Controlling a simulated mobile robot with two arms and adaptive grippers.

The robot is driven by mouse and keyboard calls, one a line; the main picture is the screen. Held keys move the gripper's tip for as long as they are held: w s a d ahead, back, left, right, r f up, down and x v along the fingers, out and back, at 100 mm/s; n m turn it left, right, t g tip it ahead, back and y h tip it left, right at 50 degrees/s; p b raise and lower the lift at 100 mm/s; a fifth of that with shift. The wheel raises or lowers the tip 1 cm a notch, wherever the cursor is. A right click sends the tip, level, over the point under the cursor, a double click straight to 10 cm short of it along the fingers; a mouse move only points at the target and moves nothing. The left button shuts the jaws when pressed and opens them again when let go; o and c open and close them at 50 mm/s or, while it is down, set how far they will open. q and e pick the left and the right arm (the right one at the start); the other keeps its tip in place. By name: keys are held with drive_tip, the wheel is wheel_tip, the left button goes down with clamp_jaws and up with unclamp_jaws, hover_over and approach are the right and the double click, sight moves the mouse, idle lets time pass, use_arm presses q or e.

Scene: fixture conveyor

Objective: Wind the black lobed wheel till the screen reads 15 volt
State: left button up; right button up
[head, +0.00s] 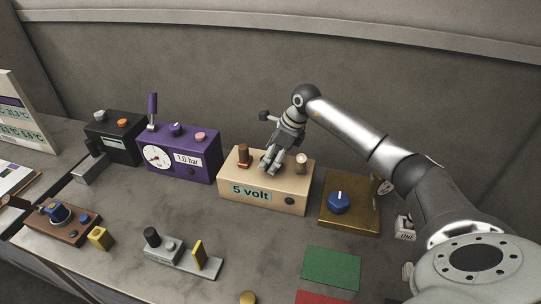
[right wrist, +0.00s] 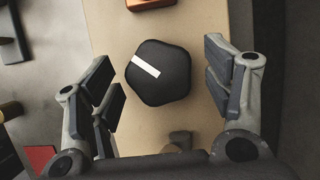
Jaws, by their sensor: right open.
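The beige box (head: 262,203) stands on the bench, and its front screen (head: 251,191) reads 5 volt. The black lobed wheel (right wrist: 158,75) is on the box top, with a white mark running from upper left toward its centre in the right wrist view. In the head view my right gripper hides the wheel. My right gripper (head: 270,164) is open, pointing down over the box top. In the right wrist view its fingers are on either side of the wheel, with a visible gap on each side. My left gripper is not in view.
On the box top, a brown switch (head: 243,154) stands left of my right gripper and a pale knob (head: 301,160) right of it. A purple box (head: 205,164) reading 1.0 bar stands left. A brown box with a blue knob (head: 339,202) stands right.

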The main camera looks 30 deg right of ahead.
drive_tip(key=shift+w+a+f, duration=0.1)
drive_tip(key=shift+a+f, duration=0.05)
drive_tip(key=shift+f, duration=0.45)
drive_tip(key=c, duration=1)
drive_tip(key=shift+m, duration=0.4)
